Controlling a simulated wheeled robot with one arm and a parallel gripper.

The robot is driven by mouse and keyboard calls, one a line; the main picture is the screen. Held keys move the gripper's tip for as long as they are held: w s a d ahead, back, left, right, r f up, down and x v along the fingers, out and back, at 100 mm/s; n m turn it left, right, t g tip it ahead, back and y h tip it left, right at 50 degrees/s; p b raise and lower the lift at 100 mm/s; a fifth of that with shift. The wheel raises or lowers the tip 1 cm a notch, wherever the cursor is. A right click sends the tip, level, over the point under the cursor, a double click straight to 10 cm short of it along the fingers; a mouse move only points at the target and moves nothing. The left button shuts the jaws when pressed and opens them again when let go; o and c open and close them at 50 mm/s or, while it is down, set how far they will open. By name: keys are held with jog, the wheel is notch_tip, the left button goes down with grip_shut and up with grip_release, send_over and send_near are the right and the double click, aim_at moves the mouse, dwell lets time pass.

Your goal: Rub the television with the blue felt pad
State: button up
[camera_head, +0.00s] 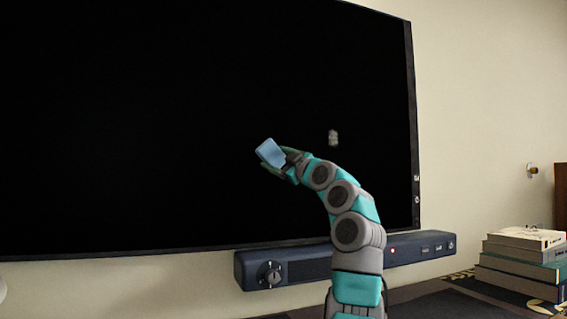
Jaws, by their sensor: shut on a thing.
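The television (140,110) is a large black screen on the wall, filling most of the left and middle of the head view. A small pale smudge (333,138) shows on the screen to the right of my gripper. My gripper (274,157) is shut on the blue felt pad (269,151) and holds it in front of the screen, left of the smudge. I cannot tell whether the pad touches the screen. My arm partly hides the lower right of the television.
A dark blue soundbar (310,268) with a knob sits below the television, partly behind my arm. A stack of books (524,262) lies at the right on a dark surface (430,303). A small wall fitting (532,170) is at the far right.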

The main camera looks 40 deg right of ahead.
aim_at(263, 149)
jog(key=shift+w+a+f+b, duration=0.1)
jog(key=shift+w+a+b, duration=0.1)
jog(key=shift+a, duration=0.45)
jog(key=shift+w+a+r+b, duration=0.1)
jog(key=shift+a+b, duration=0.15)
jog(key=shift+a, duration=0.4)
jog(key=shift+w+a+f+b, duration=0.1)
jog(key=shift+w+a+b, duration=0.1)
jog(key=shift+a, duration=0.45)
jog(key=shift+r+p, duration=1.3)
jog(key=shift+p, duration=0.05)
jog(key=shift+s+d+f+p, duration=0.1)
jog(key=shift+s+d+p, duration=0.65)
jog(key=shift+d, duration=1.55)
jog(key=shift+s+d+r+p, duration=0.1)
jog(key=shift+s+d+p, duration=0.25)
jog(key=shift+d+p, duration=1.3)
jog(key=shift+s+d+f+p, duration=0.1)
jog(key=shift+s+d+p, duration=0.3)
jog(key=shift+d, duration=2.5)
jog(key=shift+s, duration=0.2)
jog(key=shift+s+a+b, duration=0.25)
jog(key=shift+s+b, duration=0.45)
jog(key=shift+s, duration=0.25)
jog(key=shift+s+a+b, duration=0.25)
jog(key=shift+s+b, duration=0.4)
jog(key=shift+s, duration=0.35)
jog(key=shift+s+a+b, duration=0.25)
jog(key=shift+s+b, duration=0.45)
jog(key=shift+s, duration=0.25)
